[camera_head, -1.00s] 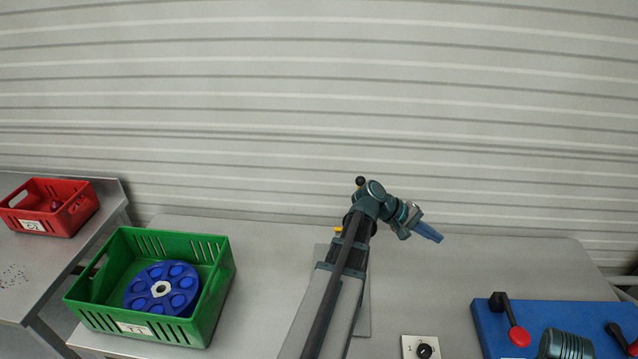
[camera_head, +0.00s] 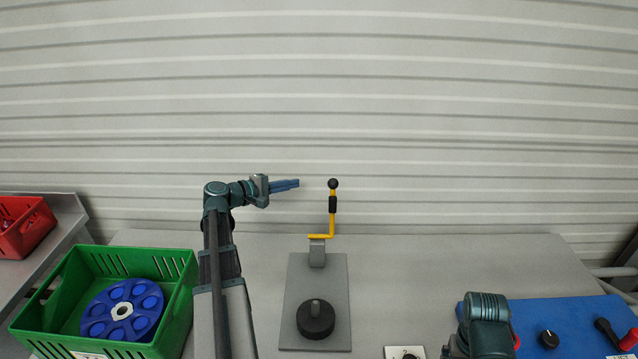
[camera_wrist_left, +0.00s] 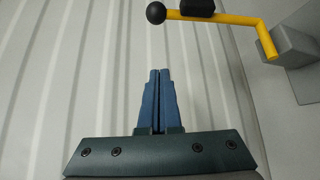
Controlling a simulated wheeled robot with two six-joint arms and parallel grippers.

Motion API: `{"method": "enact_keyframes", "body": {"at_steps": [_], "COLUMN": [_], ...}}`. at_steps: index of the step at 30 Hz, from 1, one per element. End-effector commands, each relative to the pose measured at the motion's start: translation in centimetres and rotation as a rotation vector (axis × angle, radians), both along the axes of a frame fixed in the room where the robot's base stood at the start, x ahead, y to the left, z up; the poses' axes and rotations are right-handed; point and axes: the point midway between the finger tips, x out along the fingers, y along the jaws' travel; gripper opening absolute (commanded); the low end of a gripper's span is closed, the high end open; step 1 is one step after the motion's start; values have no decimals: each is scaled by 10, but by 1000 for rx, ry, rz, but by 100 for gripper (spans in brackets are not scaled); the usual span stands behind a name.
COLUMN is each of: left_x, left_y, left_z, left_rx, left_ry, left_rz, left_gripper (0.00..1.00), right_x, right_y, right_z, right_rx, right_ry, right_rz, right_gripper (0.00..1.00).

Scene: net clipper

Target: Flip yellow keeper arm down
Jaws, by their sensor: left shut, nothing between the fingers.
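The yellow keeper arm (camera_head: 332,222) stands upright, with a black ball knob (camera_head: 333,184) on top and a black sleeve below it. Its lower end bends to the left into a grey block (camera_head: 317,252) on a grey base plate (camera_head: 340,300). A black round part with a grey stud (camera_head: 315,318) sits at the plate's near end. My left gripper (camera_head: 298,183) is shut and empty, pointing right, a short gap left of the knob at about its height. In the left wrist view, the shut blue fingers (camera_wrist_left: 158,75) are apart from the yellow arm (camera_wrist_left: 235,18). My right gripper's fingers are not visible.
A green crate (camera_head: 185,300) with a blue wheel (camera_head: 122,310) stands at left, and a red crate (camera_head: 35,228) beyond it. A blue board (camera_head: 570,312) with red-knobbed levers is at right. A small dial plate (camera_head: 405,353) is at the front. The table behind the board is clear.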

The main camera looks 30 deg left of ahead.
Motion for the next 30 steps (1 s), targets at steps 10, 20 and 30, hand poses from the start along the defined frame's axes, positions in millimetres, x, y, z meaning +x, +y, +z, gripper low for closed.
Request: {"method": "enact_keyframes", "body": {"at_steps": [10,20,30], "left_x": [26,88,70], "left_y": [-10,-34,-63], "left_z": [-8,-23,-10], "left_rx": [2,2,1], "left_ry": [1,1,1], "left_rz": [-4,-5,-1], "left_gripper": [0,0,0], "right_x": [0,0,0], "right_y": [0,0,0], "right_z": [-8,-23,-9], "right_rx": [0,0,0], "right_ry": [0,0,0], "right_rz": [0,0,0], "right_gripper": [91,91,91]}}
